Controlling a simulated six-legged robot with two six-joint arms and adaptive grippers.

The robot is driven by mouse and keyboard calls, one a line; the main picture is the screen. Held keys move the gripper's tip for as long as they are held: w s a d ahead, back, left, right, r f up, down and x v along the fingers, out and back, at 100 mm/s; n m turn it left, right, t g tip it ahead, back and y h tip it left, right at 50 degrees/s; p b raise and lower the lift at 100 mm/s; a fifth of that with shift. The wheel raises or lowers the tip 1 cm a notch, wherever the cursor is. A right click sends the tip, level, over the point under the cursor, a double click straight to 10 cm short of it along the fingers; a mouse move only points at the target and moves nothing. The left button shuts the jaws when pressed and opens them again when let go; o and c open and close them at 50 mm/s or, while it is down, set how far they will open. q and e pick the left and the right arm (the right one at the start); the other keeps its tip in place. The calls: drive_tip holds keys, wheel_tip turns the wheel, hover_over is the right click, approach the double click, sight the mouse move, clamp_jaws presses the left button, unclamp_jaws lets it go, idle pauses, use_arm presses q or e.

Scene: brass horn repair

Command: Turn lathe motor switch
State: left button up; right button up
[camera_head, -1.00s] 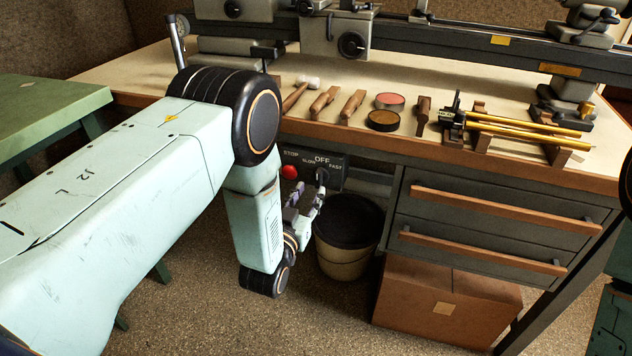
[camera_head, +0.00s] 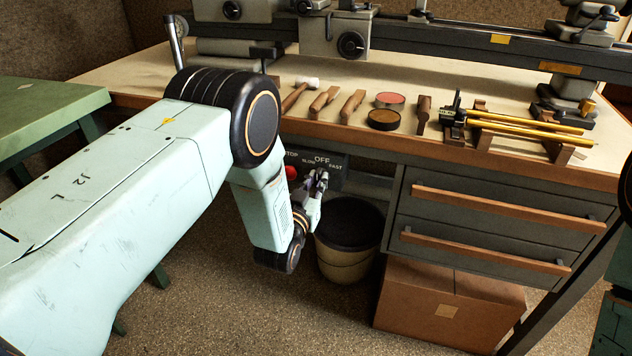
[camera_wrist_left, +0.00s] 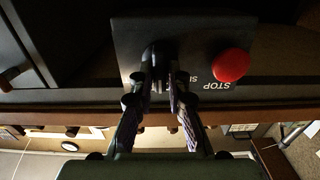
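The lathe motor switch is a dark knob (camera_wrist_left: 157,53) on a black panel (camera_wrist_left: 195,30) under the bench edge. The panel also shows in the head view (camera_head: 336,165), lettered STOP, SLOW, OFF and FAST. My left gripper (camera_head: 317,180) is at the switch, hiding the knob in the head view. In the left wrist view its two fingertips (camera_wrist_left: 161,72) lie close on either side of the knob. Whether they press on it cannot be told. The red stop button (camera_wrist_left: 231,66) is beside the switch, clear of the fingers. My right gripper is out of view.
A dark-topped bucket (camera_head: 348,225) stands below the panel. Drawers with wooden handles (camera_head: 500,210) and a cardboard box (camera_head: 445,305) are to its right. Wooden-handled tools, two round tins (camera_head: 384,119) and brass tubes (camera_head: 530,127) lie on the bench (camera_head: 140,75).

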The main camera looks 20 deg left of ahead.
use_arm(q)
clamp_jaws()
drive_tip(key=shift+n, duration=0.3)
drive_tip(key=n+p, duration=0.1)
drive_tip(key=n, duration=0.2)
drive_tip(key=shift+a, duration=0.1)
drive_tip(key=shift+a+f+n+p, duration=0.1)
drive_tip(key=shift+n+p, duration=0.3)
drive_tip(key=shift+n, duration=1.6)
drive_tip(key=o, duration=0.5)
unclamp_jaws()
drive_tip(key=shift+w, duration=0.1)
